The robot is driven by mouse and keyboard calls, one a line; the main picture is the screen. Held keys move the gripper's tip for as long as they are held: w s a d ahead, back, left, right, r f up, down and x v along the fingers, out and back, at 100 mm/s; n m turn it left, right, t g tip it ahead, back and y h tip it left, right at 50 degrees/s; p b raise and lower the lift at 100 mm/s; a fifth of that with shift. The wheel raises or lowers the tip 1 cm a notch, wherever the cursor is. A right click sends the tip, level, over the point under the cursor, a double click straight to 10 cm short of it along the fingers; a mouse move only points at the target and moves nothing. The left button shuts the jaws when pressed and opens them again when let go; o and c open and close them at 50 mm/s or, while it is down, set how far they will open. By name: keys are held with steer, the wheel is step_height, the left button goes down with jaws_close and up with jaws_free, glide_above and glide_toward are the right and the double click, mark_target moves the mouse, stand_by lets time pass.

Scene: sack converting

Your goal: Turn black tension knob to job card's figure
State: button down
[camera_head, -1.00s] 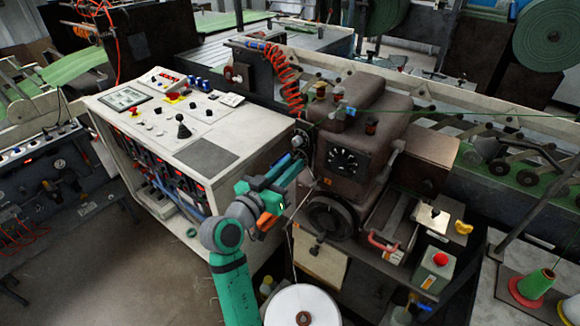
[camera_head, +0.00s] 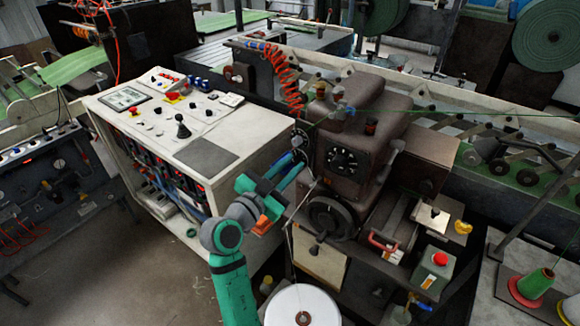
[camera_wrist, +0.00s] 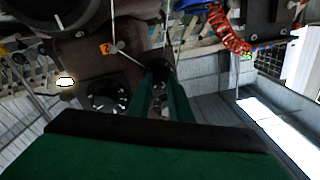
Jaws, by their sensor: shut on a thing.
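My gripper (camera_head: 300,152) reaches up and right to the left side of the brown machine head (camera_head: 372,118). In the wrist view its two green fingers (camera_wrist: 161,82) are closed around a small dark knob (camera_wrist: 159,68), which I take as the black tension knob. The fingers and my arm hide most of the knob in the head view, and its setting cannot be read. A black dial with white marks (camera_head: 346,161) is on the machine's front; a similar marked dial shows in the wrist view (camera_wrist: 109,97). I cannot make out a job card's figure.
A white control console (camera_head: 165,125) stands left of my arm. A red coiled hose (camera_head: 287,75) hangs above the gripper. A dark handwheel (camera_head: 331,217) is just right of my wrist. A white spool (camera_head: 302,305) stands below, and a thin thread runs down beside the arm.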

stand_by(0.4)
steer(key=c, duration=1.6)
jaws_free()
steer(key=shift+s, duration=0.1)
steer(key=v, duration=1)
steer(key=shift+s+a, duration=0.25)
steer(key=shift+a, duration=0.05)
steer(key=shift+f, duration=0.1)
